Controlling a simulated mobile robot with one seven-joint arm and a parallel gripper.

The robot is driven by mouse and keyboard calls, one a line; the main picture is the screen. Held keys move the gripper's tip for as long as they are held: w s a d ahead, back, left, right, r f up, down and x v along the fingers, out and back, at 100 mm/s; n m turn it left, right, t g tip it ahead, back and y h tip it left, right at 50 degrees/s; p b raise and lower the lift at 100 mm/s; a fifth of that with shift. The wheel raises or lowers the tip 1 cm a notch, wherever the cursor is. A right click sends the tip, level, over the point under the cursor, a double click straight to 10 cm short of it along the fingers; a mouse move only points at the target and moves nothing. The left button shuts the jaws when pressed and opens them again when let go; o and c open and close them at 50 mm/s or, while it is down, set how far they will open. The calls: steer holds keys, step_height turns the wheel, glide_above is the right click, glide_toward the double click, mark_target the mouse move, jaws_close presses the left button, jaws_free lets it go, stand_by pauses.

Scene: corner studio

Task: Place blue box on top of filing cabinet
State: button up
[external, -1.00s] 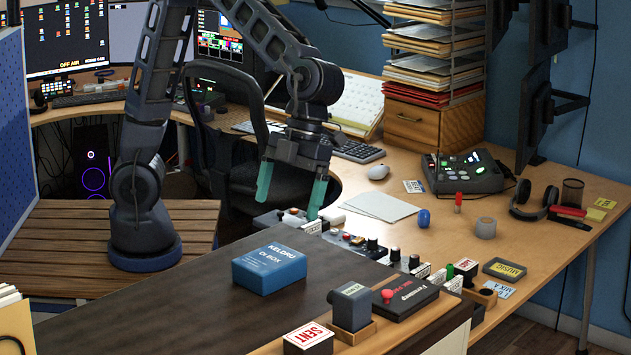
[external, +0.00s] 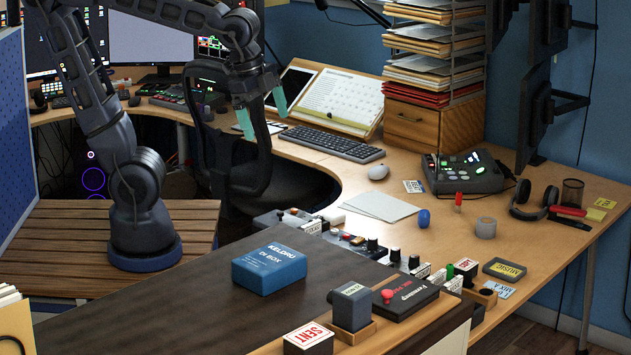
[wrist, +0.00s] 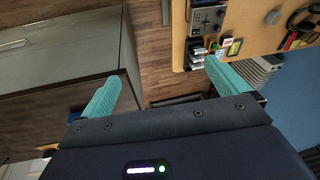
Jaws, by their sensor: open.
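The blue box (external: 270,268), lettered on its top and side, rests flat on the dark top (external: 190,305) of the cabinet in the foreground of the external view. In the wrist view a cabinet (wrist: 60,65) with drawer handles fills the left side; it appears to be the filing cabinet. A small blue patch behind the left finger there may be the box, but it is mostly hidden. My gripper (external: 262,112) has its teal fingers apart and empty. It is raised in front of the desk, well above and behind the box. It also shows in the wrist view (wrist: 163,77).
Right of the box stand a dark block (external: 350,306) in a wooden tray, a black-and-red box (external: 405,297) and a SENT stamp block (external: 308,340). Small knobs and stamps line the cabinet's far edge. An office chair (external: 235,165) is below my gripper.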

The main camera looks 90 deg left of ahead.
steer(key=s+a+f+n+t, duration=0.1)
steer(key=s+a+n, duration=0.6)
steer(key=a, duration=0.3)
steer(key=shift+s+a+n+t, duration=0.3)
steer(key=shift+s+a, duration=0.05)
steer(key=shift+s, duration=0.3)
